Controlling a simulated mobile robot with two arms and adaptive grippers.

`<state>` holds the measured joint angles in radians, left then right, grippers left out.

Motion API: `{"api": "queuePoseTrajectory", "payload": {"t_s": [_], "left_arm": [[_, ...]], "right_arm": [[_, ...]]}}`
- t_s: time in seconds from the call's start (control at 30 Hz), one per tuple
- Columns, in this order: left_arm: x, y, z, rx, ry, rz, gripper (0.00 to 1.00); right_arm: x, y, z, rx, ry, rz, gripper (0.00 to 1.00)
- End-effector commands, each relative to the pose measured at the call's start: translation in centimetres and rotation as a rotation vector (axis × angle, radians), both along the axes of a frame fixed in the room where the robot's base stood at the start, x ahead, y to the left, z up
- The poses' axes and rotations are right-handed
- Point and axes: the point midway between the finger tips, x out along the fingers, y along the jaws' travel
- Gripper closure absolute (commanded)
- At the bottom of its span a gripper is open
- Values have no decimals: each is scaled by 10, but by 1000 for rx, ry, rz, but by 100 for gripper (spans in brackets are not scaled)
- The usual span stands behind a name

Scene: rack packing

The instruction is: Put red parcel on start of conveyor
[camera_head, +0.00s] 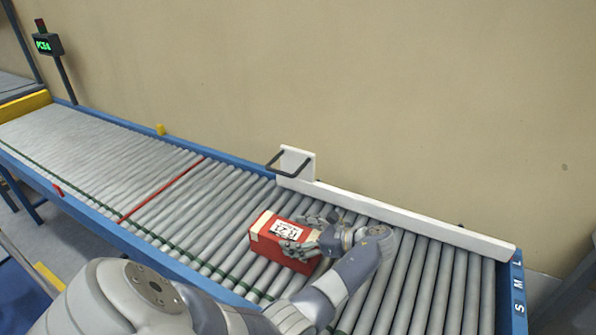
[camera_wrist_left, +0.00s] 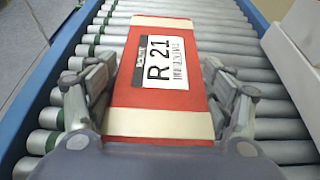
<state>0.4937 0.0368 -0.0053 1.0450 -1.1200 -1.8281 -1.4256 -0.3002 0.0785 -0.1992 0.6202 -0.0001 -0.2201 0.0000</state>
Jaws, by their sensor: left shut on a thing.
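The red parcel (camera_head: 272,247) has cream end bands and a white label; it lies on the grey rollers of the conveyor (camera_head: 430,280), right of the red cross line. In the left wrist view the parcel (camera_wrist_left: 158,98) shows its label "R 21" between the two fingers. My left gripper (camera_head: 304,234) comes from the right side of the parcel and is shut on it; it also shows in the left wrist view (camera_wrist_left: 160,90). The parcel's underside is hidden, so I cannot tell if it bears fully on the rollers. My right gripper is not in view.
A white guide rail (camera_head: 410,217) with a white plate and dark handle (camera_head: 292,162) runs along the back edge. The letters S, M, L mark the blue right end (camera_head: 518,300). A display post (camera_head: 48,45) stands far left. The rollers left of the parcel are clear.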

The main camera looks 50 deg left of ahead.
Motion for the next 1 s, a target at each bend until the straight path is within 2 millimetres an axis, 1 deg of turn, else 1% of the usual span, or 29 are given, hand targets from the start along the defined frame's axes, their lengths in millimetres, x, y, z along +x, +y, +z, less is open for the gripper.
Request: {"api": "queuePoseTrajectory", "payload": {"t_s": [0.03,0.07,0.1,0.47,0.57,0.67,0.77,1.0], "left_arm": [[0,0,-1,0,1,0,21],[0,0,-1,0,1,0,14],[0,0,-1,0,0,0,5],[0,0,0,0,0,0,5],[0,0,3,0,-1,-1,5],[4,-10,5,0,-2,-2,5],[9,-26,12,-2,-4,-3,5],[24,-72,32,-1,-2,-4,5]], "right_arm": [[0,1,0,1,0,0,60],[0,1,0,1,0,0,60],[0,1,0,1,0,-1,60],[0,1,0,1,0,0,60],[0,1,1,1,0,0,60],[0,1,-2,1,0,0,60],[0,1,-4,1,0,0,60],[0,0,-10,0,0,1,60]]}}
